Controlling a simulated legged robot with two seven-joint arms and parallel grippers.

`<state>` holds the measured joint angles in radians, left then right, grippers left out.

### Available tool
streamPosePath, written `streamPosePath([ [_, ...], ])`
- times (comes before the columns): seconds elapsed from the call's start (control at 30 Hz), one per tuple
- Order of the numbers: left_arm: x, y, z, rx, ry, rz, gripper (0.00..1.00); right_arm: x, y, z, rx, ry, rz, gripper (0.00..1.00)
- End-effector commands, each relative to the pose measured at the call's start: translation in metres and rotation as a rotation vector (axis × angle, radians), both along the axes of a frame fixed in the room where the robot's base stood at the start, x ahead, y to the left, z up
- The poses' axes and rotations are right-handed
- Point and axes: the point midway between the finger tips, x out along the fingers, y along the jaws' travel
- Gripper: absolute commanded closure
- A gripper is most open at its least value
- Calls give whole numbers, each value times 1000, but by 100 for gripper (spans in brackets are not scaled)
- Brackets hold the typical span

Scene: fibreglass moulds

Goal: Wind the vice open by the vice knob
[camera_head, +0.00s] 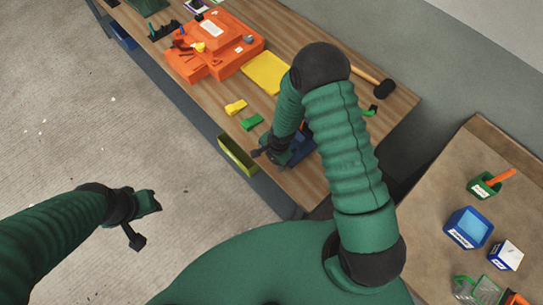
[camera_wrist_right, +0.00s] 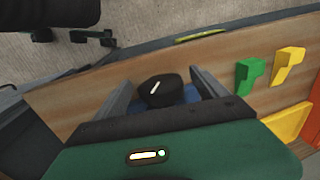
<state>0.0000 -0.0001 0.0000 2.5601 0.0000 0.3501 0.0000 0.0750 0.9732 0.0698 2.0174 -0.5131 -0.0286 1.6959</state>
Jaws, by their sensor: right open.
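The blue vice (camera_head: 301,147) sits on the wooden bench, mostly hidden behind my right arm and gripper in the head view. In the right wrist view the round black vice knob (camera_wrist_right: 160,91), with a white mark on top, lies between the two grey fingers of my right gripper (camera_wrist_right: 160,80). The fingers are open, one on each side of the knob, with visible gaps. A little blue of the vice shows beside the knob. In the head view my right gripper (camera_head: 284,153) is over the bench's front edge area. My left gripper (camera_head: 146,203) hangs over the floor, away from the bench; its fingers are unclear.
Green (camera_head: 252,121) and yellow (camera_head: 235,107) clamp-like pieces lie left of the vice. A yellow slab (camera_head: 265,72) and an orange mould (camera_head: 214,46) are farther back. A mallet (camera_head: 383,88) lies behind my right arm. A yellow-green bin (camera_head: 238,155) hangs at the bench front.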

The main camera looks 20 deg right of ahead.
Motion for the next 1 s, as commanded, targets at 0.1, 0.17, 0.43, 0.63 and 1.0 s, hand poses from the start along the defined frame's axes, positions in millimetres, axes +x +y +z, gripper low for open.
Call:
streamPosePath([
  [0.1,0,0,0,0,0,0,64,0,0,0,0,0,0,26],
  [0.17,0,0,0,0,0,0,64,0,0,0,0,0,0,34],
  [0.43,0,0,0,0,0,0,64,0,0,1,-1,-1,0,70],
  [0.63,0,0,0,0,0,0,64,1,-1,1,-3,1,0,80],
  [1.0,0,0,3,0,0,0,64,5,1,2,-48,126,-1,80],
])
